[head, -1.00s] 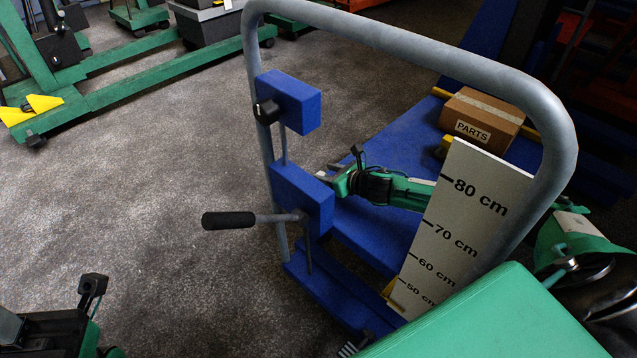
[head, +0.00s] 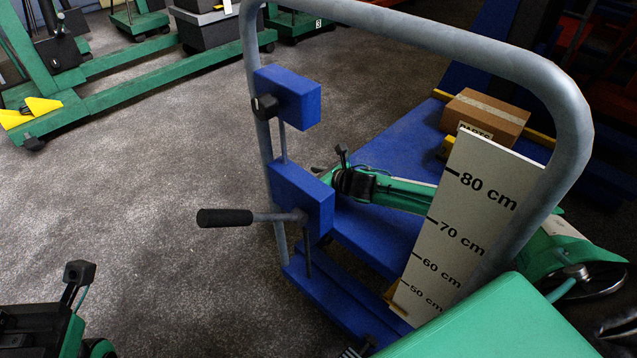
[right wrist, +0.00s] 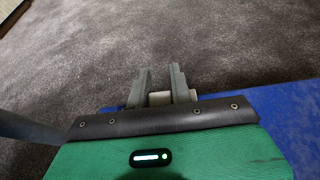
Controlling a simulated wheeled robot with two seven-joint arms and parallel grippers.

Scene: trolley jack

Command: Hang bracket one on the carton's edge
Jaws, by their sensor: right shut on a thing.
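The carton (head: 487,113), a brown box with a partly hidden label, lies on the blue deck behind the white scale board. My right gripper (head: 318,170) is beyond the upright blue block, which partly hides its fingers. In the right wrist view its two grey fingers (right wrist: 160,92) are shut on a small pale piece (right wrist: 160,98). Only a little of this piece shows, and I cannot tell whether it is bracket one. It is well left of the carton. My left wrist (head: 35,330) shows at the bottom left; its fingertips do not show clearly.
A grey tube handle (head: 440,40) arches over the blue deck (head: 385,150). Blue blocks (head: 290,97) and a black-gripped lever (head: 225,217) are on its left side. The white scale board (head: 465,220) stands before the carton. Open floor (head: 150,190) lies left.

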